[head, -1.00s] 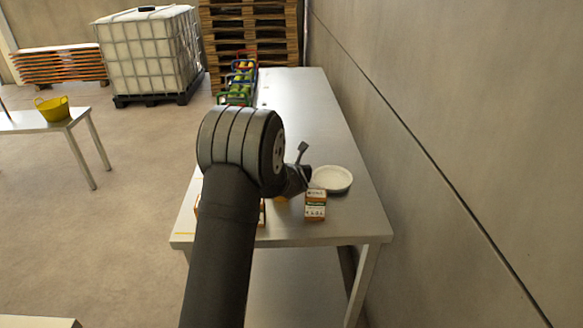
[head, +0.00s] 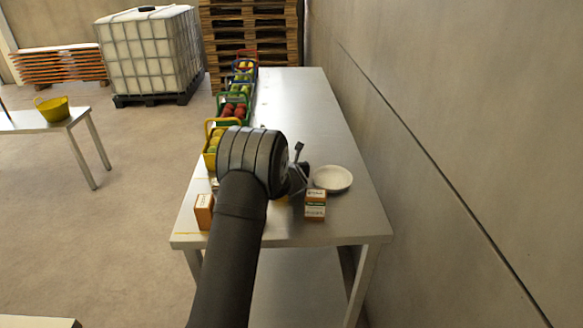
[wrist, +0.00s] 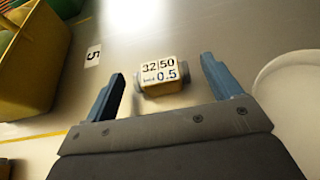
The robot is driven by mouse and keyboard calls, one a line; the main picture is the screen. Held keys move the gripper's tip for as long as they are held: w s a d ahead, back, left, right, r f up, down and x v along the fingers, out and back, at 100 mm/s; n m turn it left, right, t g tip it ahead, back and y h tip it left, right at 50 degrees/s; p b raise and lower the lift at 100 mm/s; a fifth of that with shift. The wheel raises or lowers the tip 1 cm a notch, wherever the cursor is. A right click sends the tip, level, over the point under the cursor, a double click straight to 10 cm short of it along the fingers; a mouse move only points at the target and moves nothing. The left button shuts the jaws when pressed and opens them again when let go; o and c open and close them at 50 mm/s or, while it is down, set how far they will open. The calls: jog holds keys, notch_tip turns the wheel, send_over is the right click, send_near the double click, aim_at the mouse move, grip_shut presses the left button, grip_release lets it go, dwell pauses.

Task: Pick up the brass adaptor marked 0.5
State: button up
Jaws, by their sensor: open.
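The brass adaptor (wrist: 158,88) lies on the metal table in the wrist view, with a white label reading "32 50" and "0.5". Its body is yellowish with grey ends. My gripper (wrist: 164,67) is open, and its two blue-grey fingers stand left and right of the adaptor in the picture, with a gap on both sides. How high the fingers are above the table I cannot tell. In the head view my own arm hides the adaptor and most of the gripper.
A white dish (head: 332,179) stands right of my gripper; its rim shows in the wrist view (wrist: 262,85). An orange-white box (head: 315,208) and another box (head: 204,212) stand near the front edge. A yellow crate (head: 209,136) heads several fruit crates along the left edge. A "5" card (wrist: 93,56) lies nearby.

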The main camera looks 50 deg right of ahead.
jog(key=c, duration=1.1)
jog(key=shift+c, duration=0.2)
jog(key=shift+r, duration=0.1)
